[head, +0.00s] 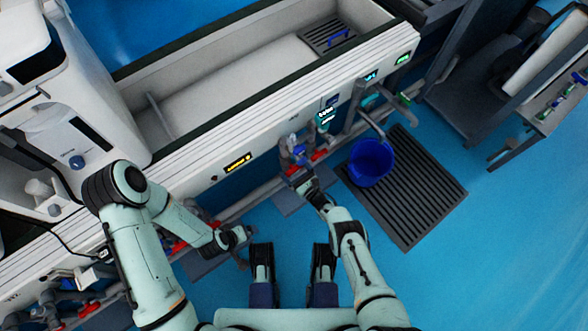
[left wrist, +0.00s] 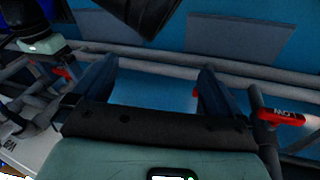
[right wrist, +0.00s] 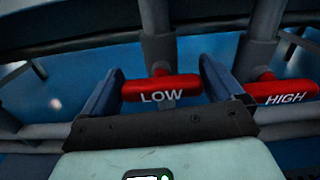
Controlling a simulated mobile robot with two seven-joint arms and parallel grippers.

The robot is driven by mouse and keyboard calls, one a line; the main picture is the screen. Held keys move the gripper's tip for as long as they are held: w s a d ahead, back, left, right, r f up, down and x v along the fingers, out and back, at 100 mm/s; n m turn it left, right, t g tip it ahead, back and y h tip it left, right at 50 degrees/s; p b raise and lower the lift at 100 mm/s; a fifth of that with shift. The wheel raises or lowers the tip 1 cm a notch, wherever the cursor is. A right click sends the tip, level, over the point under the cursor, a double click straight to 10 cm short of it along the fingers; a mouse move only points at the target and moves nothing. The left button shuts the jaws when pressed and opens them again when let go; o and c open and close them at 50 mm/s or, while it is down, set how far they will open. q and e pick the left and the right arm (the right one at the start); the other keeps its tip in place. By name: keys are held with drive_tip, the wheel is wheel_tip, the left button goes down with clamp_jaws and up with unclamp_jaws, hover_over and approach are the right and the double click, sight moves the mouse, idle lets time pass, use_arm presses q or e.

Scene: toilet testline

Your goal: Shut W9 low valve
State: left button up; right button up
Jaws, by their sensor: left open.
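In the right wrist view a red handle marked LOW (right wrist: 160,90) lies crosswise to its grey upright pipe. My right gripper (right wrist: 160,75) is open, with one finger at each end of this handle; whether they touch it I cannot tell. In the head view my right gripper (head: 303,184) is at the red handles below the trough; no W9 label is readable. My left gripper (head: 243,233) is open and empty beside the lower pipe. Its wrist view shows the open fingers (left wrist: 155,75) and another LOW handle (left wrist: 282,118) to their right.
A red handle marked HIGH (right wrist: 282,92) sits close to the right finger. A blue bucket (head: 371,162) hangs or stands just right of my right gripper, by a dark floor grate (head: 420,195). A long horizontal pipe (head: 262,195) runs along the bench. Blue floor is open at lower right.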

drive_tip(key=shift+m, duration=0.5)
use_arm(q)
drive_tip(key=shift+w+f, duration=0.1)
use_arm(e)
drive_tip(key=o, duration=0.7)
use_arm(q)
drive_tip(key=s+d+r+g+h+p, duration=0.1)
drive_tip(key=s+d+r+p, duration=0.3)
drive_tip(key=s, duration=0.4)
drive_tip(key=shift+r+m+g+p, duration=0.3)
drive_tip(key=shift+r+g+p, duration=0.2)
drive_tip(key=shift+r+g, duration=0.35)
use_arm(e)
drive_tip(key=v, duration=1.3)
drive_tip(key=shift+s+d, duration=0.15)
